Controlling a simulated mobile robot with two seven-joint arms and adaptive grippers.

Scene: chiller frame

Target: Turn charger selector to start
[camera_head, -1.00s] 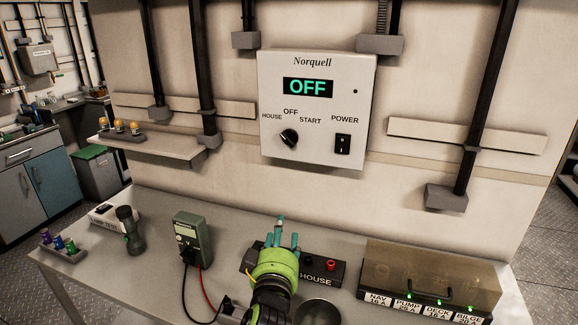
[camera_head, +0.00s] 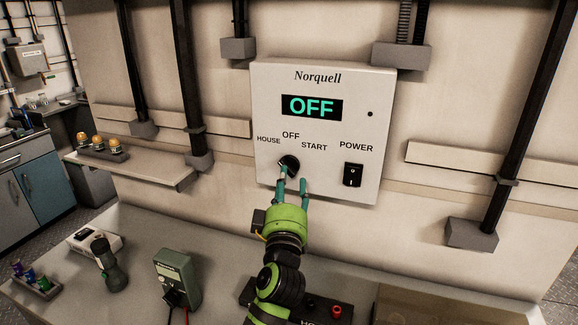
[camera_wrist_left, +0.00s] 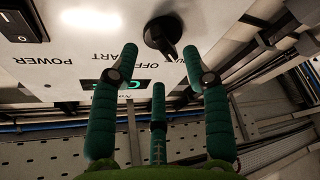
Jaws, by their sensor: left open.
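The Norquell charger panel (camera_head: 270,95) hangs on the wall, and its display (camera_head: 311,107) reads OFF. In the left wrist view the knob (camera_wrist_left: 163,36) lies just beyond the fingertips, between the two outer ones, and the gripper (camera_wrist_left: 159,70) is empty. My right gripper is not in view.
A black POWER switch (camera_head: 353,174) sits right of the knob on the same panel. Below, the bench holds a green meter (camera_head: 178,278), a dark flashlight (camera_head: 110,268) and a box with a red terminal (camera_head: 309,310).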

